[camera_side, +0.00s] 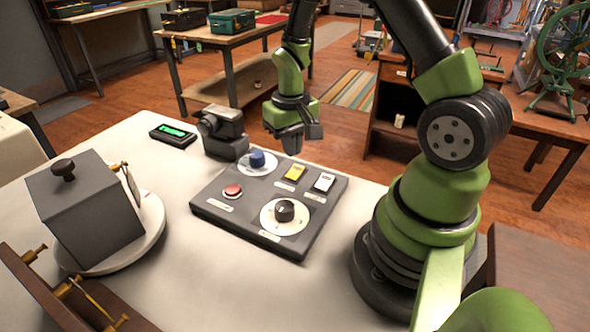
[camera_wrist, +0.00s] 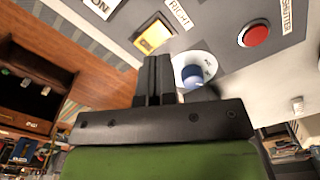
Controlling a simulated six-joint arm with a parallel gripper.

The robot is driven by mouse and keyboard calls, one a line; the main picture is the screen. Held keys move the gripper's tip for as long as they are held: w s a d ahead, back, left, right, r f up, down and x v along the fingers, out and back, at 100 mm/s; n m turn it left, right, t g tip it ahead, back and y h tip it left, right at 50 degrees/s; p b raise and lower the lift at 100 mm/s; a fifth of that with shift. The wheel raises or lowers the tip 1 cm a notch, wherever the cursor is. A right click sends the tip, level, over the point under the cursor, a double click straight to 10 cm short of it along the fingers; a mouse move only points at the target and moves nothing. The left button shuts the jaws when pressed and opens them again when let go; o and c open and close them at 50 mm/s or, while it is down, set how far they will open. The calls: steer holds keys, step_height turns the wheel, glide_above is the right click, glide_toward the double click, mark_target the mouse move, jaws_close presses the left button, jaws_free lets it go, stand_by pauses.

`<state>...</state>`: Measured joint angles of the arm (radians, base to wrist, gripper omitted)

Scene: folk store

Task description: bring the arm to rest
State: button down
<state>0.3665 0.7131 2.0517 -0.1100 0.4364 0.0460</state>
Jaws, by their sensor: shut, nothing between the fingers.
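My gripper (camera_side: 296,142) hangs from my green and black arm, fingers pointing down, above the far edge of the control panel (camera_side: 222,210). Its fingers (camera_wrist: 158,75) are shut together with nothing between them. In the wrist view they appear beside the blue knob (camera_wrist: 193,77) and the yellow switch (camera_wrist: 153,38); I see no contact with either. The panel also carries a red button (camera_side: 233,190), a white switch (camera_side: 324,182) and a black knob on a white dial (camera_side: 285,210).
A grey box with a knob (camera_side: 85,210) stands on a round white base at the left. A small device with a green display (camera_side: 173,135) and a dark grey camera-like device (camera_side: 222,130) sit behind the panel. A wooden rack (camera_side: 40,290) is at the front left. Bare white tabletop (camera_side: 180,270) lies between.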

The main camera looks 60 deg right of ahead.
steer(key=shift+r, duration=0.75)
steer(key=shift+r, duration=0.2)
steer(key=s+a+r+n+t, duration=0.1)
steer(key=s+a+r+t, duration=0.2)
steer(key=r, duration=0.6)
steer(key=s+a+r+t, duration=0.2)
steer(key=a+r, duration=0.4)
steer(key=r, duration=0.2)
steer(key=s+a+r+n+t+y, duration=0.1)
steer(key=s+a+r+t+y, duration=0.1)
steer(key=s, duration=0.5)
steer(key=shift+a+r, duration=0.9)
steer(key=shift+a, duration=0.05)
steer(key=shift+s, duration=0.1)
